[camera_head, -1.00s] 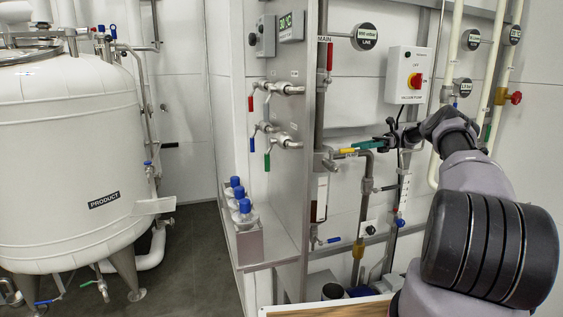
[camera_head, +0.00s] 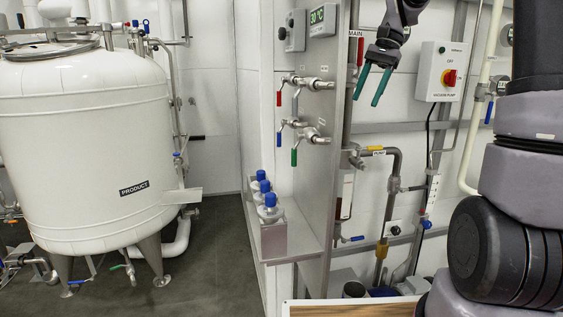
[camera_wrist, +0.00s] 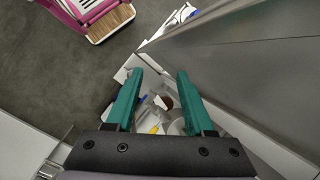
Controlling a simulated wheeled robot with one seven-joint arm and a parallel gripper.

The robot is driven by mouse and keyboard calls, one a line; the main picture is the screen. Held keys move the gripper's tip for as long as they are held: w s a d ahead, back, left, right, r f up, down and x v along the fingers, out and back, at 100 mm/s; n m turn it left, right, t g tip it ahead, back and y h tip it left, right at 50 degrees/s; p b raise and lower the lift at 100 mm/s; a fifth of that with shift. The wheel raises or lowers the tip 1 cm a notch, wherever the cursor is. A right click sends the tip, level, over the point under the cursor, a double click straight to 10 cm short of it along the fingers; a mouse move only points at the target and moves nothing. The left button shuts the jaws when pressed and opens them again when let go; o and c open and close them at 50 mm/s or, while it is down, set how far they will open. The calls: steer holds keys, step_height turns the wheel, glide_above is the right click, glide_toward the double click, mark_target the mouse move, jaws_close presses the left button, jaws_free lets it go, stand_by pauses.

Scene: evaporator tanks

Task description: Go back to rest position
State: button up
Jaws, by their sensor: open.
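My gripper (camera_head: 375,84) hangs in the upper middle of the head view, its two green fingers pointing down and apart. It is open and empty. It is in front of the white wall, to the left of the vacuum pump switch box (camera_head: 441,72) and beside the edge of the steel panel. In the wrist view my gripper (camera_wrist: 157,90) shows both green fingers spread, with nothing between their tips. Below them a valve with a yellow handle (camera_head: 370,149) sits on the pipe, clear of the fingers.
A steel panel (camera_head: 325,170) with red, blue and green valve handles stands left of my gripper. Blue-capped bottles (camera_head: 265,196) stand on its ledge. A white product tank (camera_head: 90,150) is at the left. Floor between tank and panel (camera_head: 215,240) is clear. A wooden-topped surface (camera_head: 350,309) is at the bottom.

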steer(key=s+d+n+t+h, duration=0.2)
steer(key=s+t, duration=0.6)
steer(key=s, duration=1.3)
steer(key=shift+n+t, duration=0.3)
steer(key=shift+n, duration=0.5)
